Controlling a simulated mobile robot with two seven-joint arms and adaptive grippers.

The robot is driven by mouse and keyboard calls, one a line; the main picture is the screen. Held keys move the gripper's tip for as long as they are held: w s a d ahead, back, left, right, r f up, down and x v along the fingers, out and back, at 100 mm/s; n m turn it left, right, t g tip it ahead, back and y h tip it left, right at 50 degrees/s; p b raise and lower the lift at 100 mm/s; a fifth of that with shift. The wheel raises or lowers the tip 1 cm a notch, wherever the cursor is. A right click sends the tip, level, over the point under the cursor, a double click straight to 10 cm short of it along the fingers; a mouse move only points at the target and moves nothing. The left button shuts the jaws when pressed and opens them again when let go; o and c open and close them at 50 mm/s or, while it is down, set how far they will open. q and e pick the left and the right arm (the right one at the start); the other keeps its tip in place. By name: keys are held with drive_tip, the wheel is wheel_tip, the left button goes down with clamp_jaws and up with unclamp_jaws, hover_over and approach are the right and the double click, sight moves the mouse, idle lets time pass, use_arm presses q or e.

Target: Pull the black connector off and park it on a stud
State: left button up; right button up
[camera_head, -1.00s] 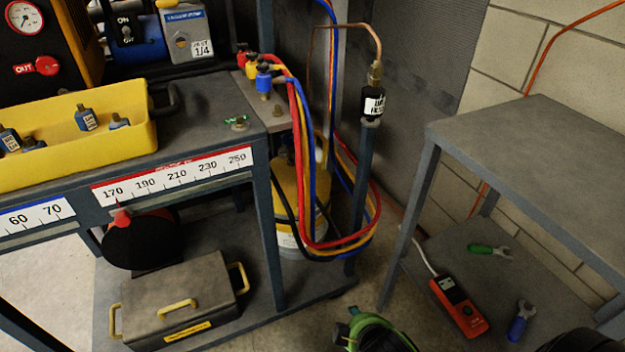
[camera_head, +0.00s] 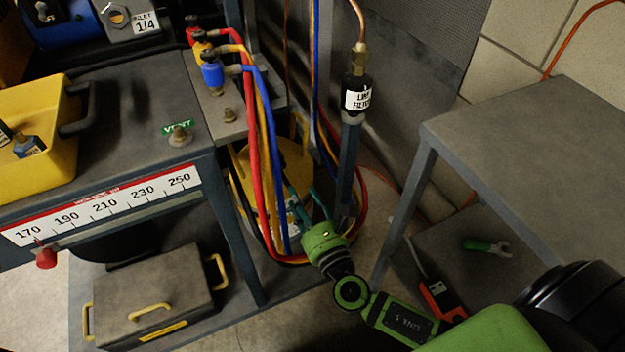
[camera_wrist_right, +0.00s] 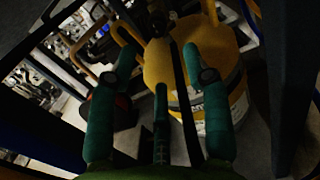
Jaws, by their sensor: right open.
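My right gripper (camera_head: 306,194) is open beside the yellow cylinder (camera_head: 280,160) under the bench corner. A black hose (camera_wrist_right: 180,75) runs down between the fingers from a dark fitting (camera_wrist_right: 157,20) at the cylinder's top. I cannot clearly make out the black connector itself. A bare stud (camera_head: 229,115) stands on the bracket (camera_head: 218,128), in front of the blue connector (camera_head: 212,76), yellow connector (camera_head: 203,52) and red connector (camera_head: 194,34). My left gripper is out of view.
Red, yellow and blue hoses (camera_head: 263,150) hang close to my right gripper. A post carrying the line filter (camera_head: 356,95) stands just to the right. A side table (camera_head: 520,150) is at right. A grey case (camera_head: 150,290) lies on the lower shelf.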

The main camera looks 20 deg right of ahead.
sight(282, 167)
drive_tip(key=w, duration=0.9)
drive_tip(key=shift+w+a+r, duration=0.4)
drive_tip(key=shift+w, duration=0.85)
drive_tip(key=shift+r, duration=0.1)
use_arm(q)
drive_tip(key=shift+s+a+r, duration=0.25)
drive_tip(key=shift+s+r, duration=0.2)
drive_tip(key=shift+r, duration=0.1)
use_arm(e)
clamp_jaws()
